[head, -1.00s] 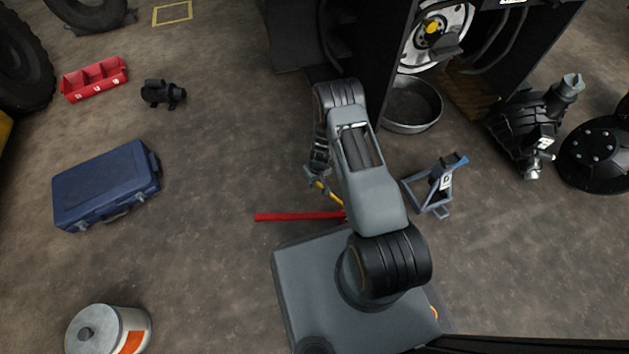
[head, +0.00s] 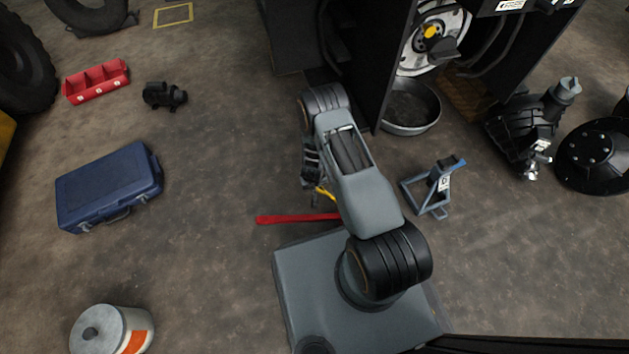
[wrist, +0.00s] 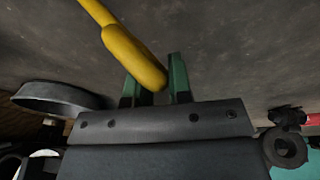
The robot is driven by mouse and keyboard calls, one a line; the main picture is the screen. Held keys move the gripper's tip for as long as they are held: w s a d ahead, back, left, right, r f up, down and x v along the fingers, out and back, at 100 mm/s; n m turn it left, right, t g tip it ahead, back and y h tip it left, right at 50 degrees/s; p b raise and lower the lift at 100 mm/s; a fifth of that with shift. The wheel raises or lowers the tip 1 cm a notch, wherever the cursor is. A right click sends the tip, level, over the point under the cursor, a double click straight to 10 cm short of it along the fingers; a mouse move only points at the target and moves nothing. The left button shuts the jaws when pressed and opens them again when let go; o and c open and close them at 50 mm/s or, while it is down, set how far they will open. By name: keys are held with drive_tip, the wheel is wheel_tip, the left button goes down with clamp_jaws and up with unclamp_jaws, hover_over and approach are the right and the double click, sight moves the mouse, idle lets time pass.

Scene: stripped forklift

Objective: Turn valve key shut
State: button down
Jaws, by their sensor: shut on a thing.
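My gripper (wrist: 155,80) is shut on the rounded end of a yellow handle (wrist: 133,60). In the wrist view the handle lies between the two green fingers and slants up and left out of the picture, so its far end is hidden. In the head view my gripper (head: 315,192) is low beside my arm, above the floor, and a short piece of the yellow handle (head: 325,193) shows there. I cannot make out a valve, or whether the yellow handle is its key.
A red bar (head: 290,219) lies close below my gripper. A blue stand (head: 435,185) and a round pan (head: 410,108) are right of my arm, by the dark forklift body (head: 360,60). A blue case (head: 108,185) lies left; the floor between is clear.

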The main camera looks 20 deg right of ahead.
drive_tip(key=shift+a+m+t+h, duration=0.1)
drive_tip(key=shift+m+t+h, duration=0.3)
drive_tip(key=shift+m, duration=0.1)
idle(0.3)
drive_tip(key=c, duration=1.1)
unclamp_jaws()
drive_tip(key=shift+p, duration=0.3)
drive_tip(key=p+v, duration=0.6)
drive_tip(key=v, duration=0.7)
drive_tip(key=shift+s+r, duration=0.15)
drive_tip(key=shift+r, duration=0.15)
drive_tip(key=shift+a, duration=0.15)
